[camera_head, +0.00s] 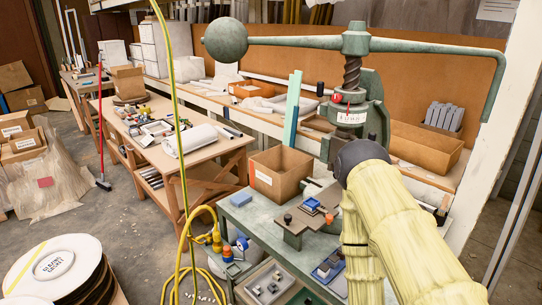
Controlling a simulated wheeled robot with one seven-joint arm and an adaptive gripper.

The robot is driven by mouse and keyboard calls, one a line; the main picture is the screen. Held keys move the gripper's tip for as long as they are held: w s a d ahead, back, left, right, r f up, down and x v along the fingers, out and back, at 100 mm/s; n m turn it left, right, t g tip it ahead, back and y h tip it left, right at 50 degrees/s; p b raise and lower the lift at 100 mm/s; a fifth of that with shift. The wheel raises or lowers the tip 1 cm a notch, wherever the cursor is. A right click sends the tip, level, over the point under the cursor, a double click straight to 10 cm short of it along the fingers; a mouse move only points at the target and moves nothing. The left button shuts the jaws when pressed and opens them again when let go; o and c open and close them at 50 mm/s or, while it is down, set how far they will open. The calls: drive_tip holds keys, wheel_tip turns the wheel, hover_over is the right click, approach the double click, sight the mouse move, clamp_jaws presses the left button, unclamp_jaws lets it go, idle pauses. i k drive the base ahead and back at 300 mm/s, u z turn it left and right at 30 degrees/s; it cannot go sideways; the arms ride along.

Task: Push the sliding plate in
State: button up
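The green fly press (357,117) stands on the grey-green bench at the right, with its ball weight (225,40) out to the left and its screw upright. A brownish-grey plate (293,230), which looks like the sliding plate, sticks out toward the front left below the press. It has a small dark knob at its outer end. A blue piece and an orange-red knob (329,218) sit by it. My arm (405,225), in a pale yellow cover, hides the lower press and the plate's inner end. My gripper is not visible, so its contact with the plate cannot be told.
An open cardboard box (282,172) stands behind the plate. A blue block (240,199) lies on the bench to its left. A yellow hose (185,200) hangs at the bench's left side. Lower trays hold small parts. A wooden table (165,150) stands farther left.

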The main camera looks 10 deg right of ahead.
sight(296, 219)
drive_tip(key=k, duration=0.5)
drive_tip(key=u, duration=1.2)
drive_tip(key=i, duration=0.65)
drive_tip(key=z, duration=1.2)
